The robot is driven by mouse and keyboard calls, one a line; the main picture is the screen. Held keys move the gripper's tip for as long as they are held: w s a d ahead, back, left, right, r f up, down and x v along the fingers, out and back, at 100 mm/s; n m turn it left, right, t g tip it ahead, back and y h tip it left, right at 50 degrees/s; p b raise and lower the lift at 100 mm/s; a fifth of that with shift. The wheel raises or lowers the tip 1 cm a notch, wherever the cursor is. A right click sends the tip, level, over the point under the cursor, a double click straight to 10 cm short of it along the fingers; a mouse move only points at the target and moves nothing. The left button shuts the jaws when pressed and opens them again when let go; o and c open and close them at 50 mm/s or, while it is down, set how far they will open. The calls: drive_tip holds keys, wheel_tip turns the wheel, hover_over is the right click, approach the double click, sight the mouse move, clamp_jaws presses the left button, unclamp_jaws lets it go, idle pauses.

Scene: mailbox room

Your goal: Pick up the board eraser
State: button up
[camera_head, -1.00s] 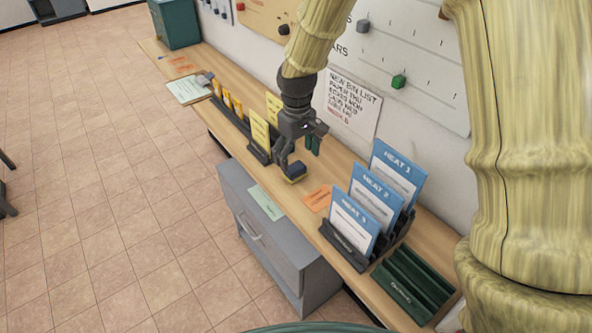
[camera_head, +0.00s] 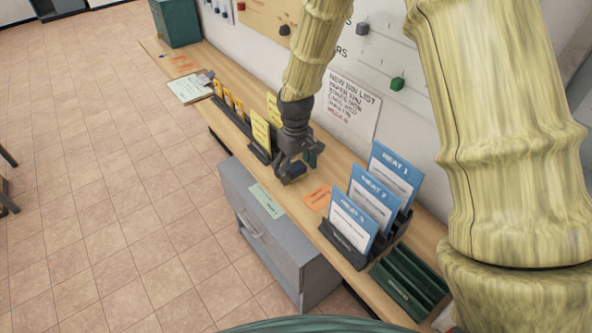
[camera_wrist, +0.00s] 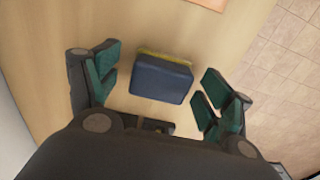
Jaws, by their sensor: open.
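The board eraser (camera_wrist: 161,80) is a dark blue block with a yellow edge. It lies on the wooden counter in the wrist view, between and slightly beyond my gripper's fingers. My gripper (camera_wrist: 158,92) is open, with a green-padded finger on each side of the eraser and a gap on both sides. In the head view my gripper (camera_head: 291,175) hangs low over the counter (camera_head: 285,196). The eraser is hard to make out there, largely hidden by the gripper.
An orange card (camera_head: 317,197) lies right of my gripper. Beyond it stands a black rack with blue heat cards (camera_head: 352,217). Yellow cards in a dark holder (camera_head: 261,132) stand close on the left. The wall is behind; a grey cabinet (camera_head: 268,235) is in front.

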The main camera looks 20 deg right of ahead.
sight(295, 166)
drive_tip(key=c, duration=1.3)
drive_tip(key=shift+o, duration=0.2)
drive_tip(key=shift+r, duration=0.15)
drive_tip(key=shift+r+b, duration=0.4)
drive_tip(key=shift+r, duration=0.15)
wheel_tip(295, 166, up, 2)
drive_tip(key=shift+r+b, duration=0.1)
drive_tip(key=shift+b, duration=0.25)
drive_tip(key=s+a+r+b, duration=0.1)
drive_tip(key=s+a+b, duration=0.2)
drive_tip(key=s+a, duration=0.5)
drive_tip(key=s, duration=0.5)
drive_tip(key=shift+s+a+r, duration=0.2)
drive_tip(key=shift+s+r, duration=0.05)
drive_tip(key=shift+s, duration=0.05)
